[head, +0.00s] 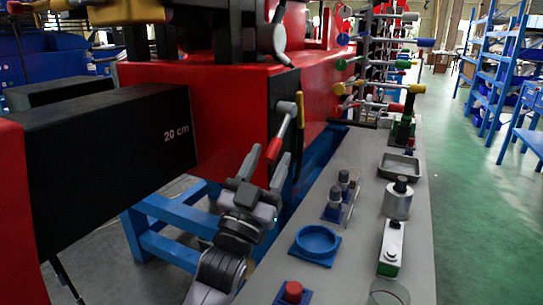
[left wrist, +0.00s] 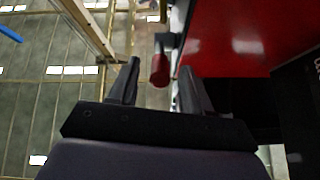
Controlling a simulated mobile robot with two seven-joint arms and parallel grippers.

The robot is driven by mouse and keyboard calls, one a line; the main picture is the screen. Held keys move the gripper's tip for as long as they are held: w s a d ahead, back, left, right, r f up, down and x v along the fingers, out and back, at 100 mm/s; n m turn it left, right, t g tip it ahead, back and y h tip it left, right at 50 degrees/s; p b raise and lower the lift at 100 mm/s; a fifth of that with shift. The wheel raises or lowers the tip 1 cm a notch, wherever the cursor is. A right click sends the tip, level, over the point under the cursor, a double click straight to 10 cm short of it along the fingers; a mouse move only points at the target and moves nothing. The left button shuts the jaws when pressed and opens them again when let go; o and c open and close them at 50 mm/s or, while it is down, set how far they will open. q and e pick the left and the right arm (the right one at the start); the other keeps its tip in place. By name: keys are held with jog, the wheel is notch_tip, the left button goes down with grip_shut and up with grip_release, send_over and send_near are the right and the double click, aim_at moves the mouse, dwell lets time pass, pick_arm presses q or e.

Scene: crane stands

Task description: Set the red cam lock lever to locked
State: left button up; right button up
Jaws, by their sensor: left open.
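The red cam lock lever (head: 274,150) hangs on the dark end face of the red machine. In the left wrist view the red grip (left wrist: 160,70) shows between and beyond the two fingertips of my left gripper (left wrist: 160,82), nearer the right finger. I cannot tell whether either finger touches it. My right gripper is not in view.
A grey bench (head: 345,235) at right holds a red button (head: 292,291), a blue round dish (head: 316,240) and other fixtures. A black block marked 20 cm (head: 110,140) juts out at left. A blue frame (head: 165,225) stands below. Green floor lies open at far right.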

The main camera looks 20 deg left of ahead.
pick_arm(q)
jog(key=shift+b+v, duration=0.45)
jog(key=shift+v, duration=2.15)
